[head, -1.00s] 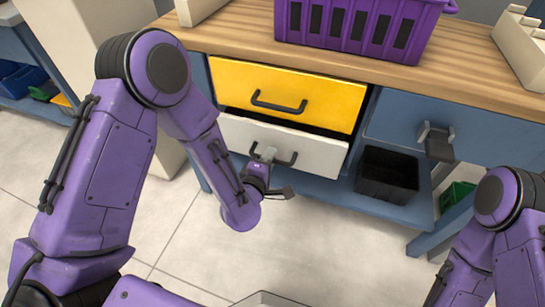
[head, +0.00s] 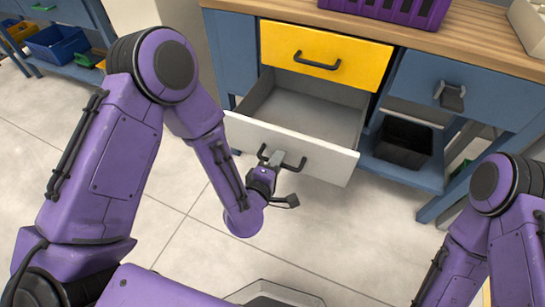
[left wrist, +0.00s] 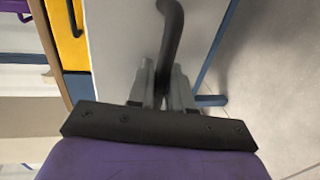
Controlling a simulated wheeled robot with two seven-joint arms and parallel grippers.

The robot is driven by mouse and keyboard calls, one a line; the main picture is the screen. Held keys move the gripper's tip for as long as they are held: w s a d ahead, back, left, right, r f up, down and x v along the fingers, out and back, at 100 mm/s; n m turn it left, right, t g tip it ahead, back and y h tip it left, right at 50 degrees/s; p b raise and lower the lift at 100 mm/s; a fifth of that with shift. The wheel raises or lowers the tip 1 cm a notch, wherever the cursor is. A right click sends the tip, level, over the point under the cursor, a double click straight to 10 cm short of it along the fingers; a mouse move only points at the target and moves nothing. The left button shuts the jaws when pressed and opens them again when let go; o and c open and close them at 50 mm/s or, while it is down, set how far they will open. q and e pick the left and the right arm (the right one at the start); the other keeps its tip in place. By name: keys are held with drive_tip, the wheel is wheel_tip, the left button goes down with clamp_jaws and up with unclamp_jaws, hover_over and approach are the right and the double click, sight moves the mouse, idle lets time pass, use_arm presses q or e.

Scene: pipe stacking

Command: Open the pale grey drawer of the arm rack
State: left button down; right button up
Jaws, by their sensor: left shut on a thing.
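The pale grey drawer (head: 318,152) stands pulled out under the yellow drawer, and its empty inside shows from above in the head view. Its dark bar handle (head: 293,165) is on the front. My left gripper (head: 275,160) is shut on this handle. In the left wrist view the fingers of my left gripper (left wrist: 164,88) close around the dark handle (left wrist: 171,35), with the pale drawer front (left wrist: 120,45) behind it. My right arm shows at the lower right of the head view, but its gripper is outside the picture.
The yellow drawer (head: 325,55) above is shut. A blue drawer (head: 455,85) is at right, over a black bin (head: 403,140) on a low shelf. A purple crate (head: 390,10) stands on the wooden top. The floor (head: 180,200) in front is clear.

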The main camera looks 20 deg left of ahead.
idle(0.3)
use_arm(q)
drive_tip(key=c, duration=1.2)
unclamp_jaws()
drive_tip(key=shift+o, duration=0.2)
drive_tip(key=p+v, duration=0.3)
drive_tip(key=v, duration=0.7)
drive_tip(key=shift+s, duration=0.3)
